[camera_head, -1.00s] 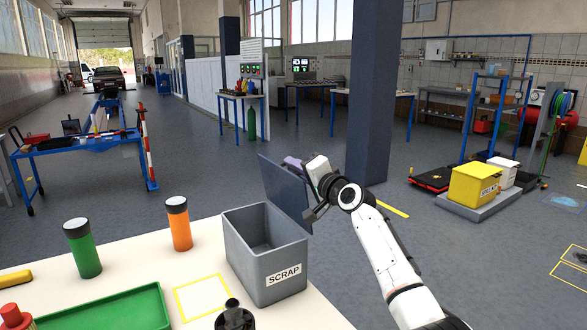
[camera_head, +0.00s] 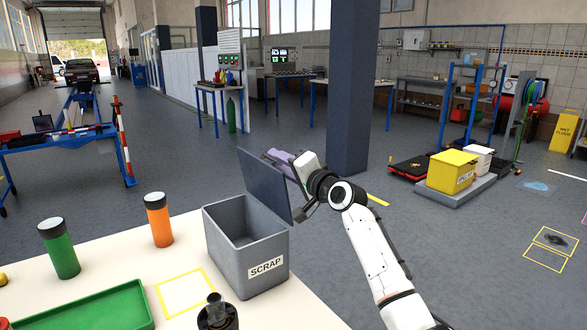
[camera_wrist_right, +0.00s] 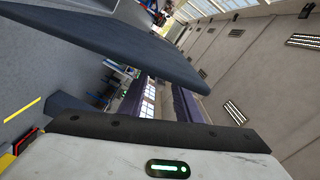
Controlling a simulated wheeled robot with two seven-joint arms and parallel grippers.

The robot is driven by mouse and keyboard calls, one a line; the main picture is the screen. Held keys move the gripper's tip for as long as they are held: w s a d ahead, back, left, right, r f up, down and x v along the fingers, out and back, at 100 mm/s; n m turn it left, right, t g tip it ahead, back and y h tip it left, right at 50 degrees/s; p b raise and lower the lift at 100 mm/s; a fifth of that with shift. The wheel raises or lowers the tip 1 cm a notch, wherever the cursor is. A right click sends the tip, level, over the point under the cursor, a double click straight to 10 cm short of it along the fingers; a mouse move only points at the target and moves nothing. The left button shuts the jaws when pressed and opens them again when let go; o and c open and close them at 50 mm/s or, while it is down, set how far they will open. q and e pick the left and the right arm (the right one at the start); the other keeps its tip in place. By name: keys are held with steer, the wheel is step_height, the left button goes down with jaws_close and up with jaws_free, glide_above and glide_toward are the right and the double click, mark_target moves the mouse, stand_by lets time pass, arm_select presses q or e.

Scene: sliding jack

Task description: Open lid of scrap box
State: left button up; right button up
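The grey scrap box (camera_head: 248,262), labelled SCRAP, stands on the table in the head view. Its dark grey lid (camera_head: 265,184) is raised, leaning back from the rear rim, and the box's inside shows, with nothing seen in it. My right gripper (camera_head: 277,158), with purple fingers, is behind the lid near its upper edge. In the right wrist view the fingers (camera_wrist_right: 158,100) stand apart with a gap between them, and the lid (camera_wrist_right: 120,45) crosses in front at the top. I cannot tell whether they touch it. My left gripper is not in view.
The cream table (camera_head: 120,235) holds a green bottle (camera_head: 60,252), an orange bottle (camera_head: 159,222), a green tray (camera_head: 105,308), and a black round object (camera_head: 217,315) near the box. A yellow square outline (camera_head: 185,291) is empty. A dark blue pillar (camera_head: 352,100) stands behind my right arm.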

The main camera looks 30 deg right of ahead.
steer(key=s+d, duration=0.1)
steer(key=s, duration=0.5)
steer(key=shift+s, duration=0.35)
